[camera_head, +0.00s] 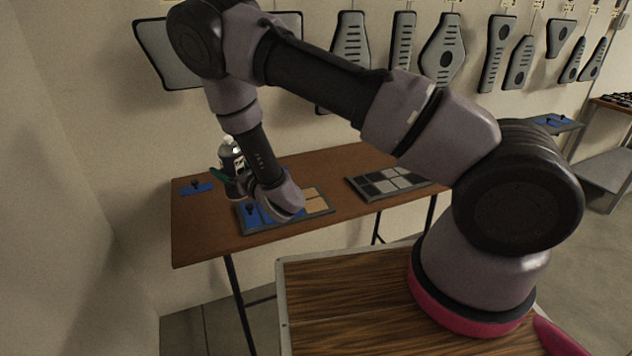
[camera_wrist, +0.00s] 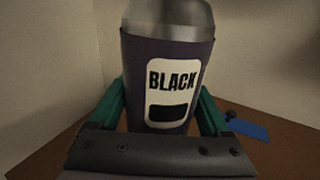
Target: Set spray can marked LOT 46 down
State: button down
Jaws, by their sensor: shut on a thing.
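A dark spray can with a pale grey top (camera_head: 232,165) stands upright at the left part of the brown table (camera_head: 340,165) in the head view. In the wrist view the can (camera_wrist: 168,65) fills the middle and its white label reads BLACK; I cannot read a LOT 46 mark. My gripper (camera_head: 228,182) is shut on the can, with a green finger on each side of it in the wrist view (camera_wrist: 165,112). Whether the can's base touches the table is hidden by my wrist.
A blue pad with a dark knob (camera_head: 196,188) lies left of the can. A tray with blue and tan parts (camera_head: 318,201) lies under and right of my wrist. A tray of grey and black squares (camera_head: 385,184) lies farther right. Panels (camera_head: 443,48) hang on the wall behind.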

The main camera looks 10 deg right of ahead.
jog(key=s+a+r+n+g+y, duration=0.2)
jog(key=s+a, duration=0.3)
jog(key=a, duration=0.6)
jog(key=shift+s+d+f, duration=0.1)
jog(key=shift+d+f, duration=0.05)
jog(key=shift+f, duration=2.35)
jog(key=shift+s+d+f, duration=0.1)
jog(key=shift+d+f, duration=0.05)
jog(key=shift+f, duration=2.3)
grip_release()
jog(key=shift+f, duration=0.1)
jog(key=shift+d, duration=0.1)
jog(key=v, duration=1.1)
jog(key=shift+s+d, duration=0.25)
jog(key=shift+d, duration=0.1)
